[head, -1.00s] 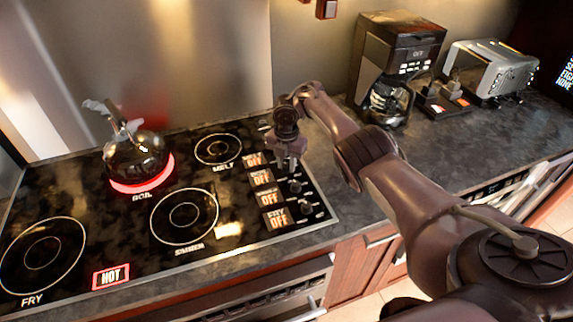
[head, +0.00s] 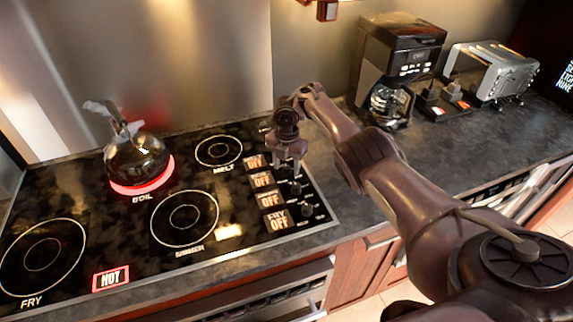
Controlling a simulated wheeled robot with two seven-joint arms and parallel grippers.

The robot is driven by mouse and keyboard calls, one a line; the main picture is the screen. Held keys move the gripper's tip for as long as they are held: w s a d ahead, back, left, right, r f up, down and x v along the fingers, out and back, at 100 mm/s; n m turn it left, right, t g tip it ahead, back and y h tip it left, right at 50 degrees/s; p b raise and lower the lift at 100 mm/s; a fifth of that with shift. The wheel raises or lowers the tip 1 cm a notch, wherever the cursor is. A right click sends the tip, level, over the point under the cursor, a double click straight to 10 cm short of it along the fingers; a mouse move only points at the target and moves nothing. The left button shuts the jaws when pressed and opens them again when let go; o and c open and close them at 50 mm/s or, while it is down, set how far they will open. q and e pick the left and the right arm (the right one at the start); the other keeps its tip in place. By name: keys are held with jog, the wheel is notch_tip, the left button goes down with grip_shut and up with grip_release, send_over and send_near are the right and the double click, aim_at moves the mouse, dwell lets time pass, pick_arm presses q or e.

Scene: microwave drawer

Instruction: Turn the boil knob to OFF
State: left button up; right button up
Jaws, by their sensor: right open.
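The boil burner (head: 166,184) glows red under a dark kettle (head: 136,158) at the back left of the black stove. A column of small knobs, one plain at the front (head: 307,210), runs along the stove's right side beside lit orange labels (head: 268,199). The readable labels say OFF; the small names on the back ones are too blurred to read. My right gripper (head: 289,170) points down over the back knobs, with open fingers. It hides part of them, so I cannot tell whether it touches the boil knob. My left gripper is out of view.
A red HOT sign (head: 111,278) is lit at the stove's front edge. A coffee maker (head: 397,50) and a toaster (head: 492,72) stand on the counter behind my right arm. The counter (head: 345,215) right of the knobs is clear.

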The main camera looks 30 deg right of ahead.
aim_at(287, 167)
notch_tip(287, 167, up, 6)
jog(key=shift+f, duration=0.2)
jog(key=shift+r+p, duration=0.65)
jog(key=shift+p, duration=0.15)
jog(key=shift+r+p, duration=0.35)
jog(key=shift+r, duration=0.1)
jog(key=shift+f, duration=0.15)
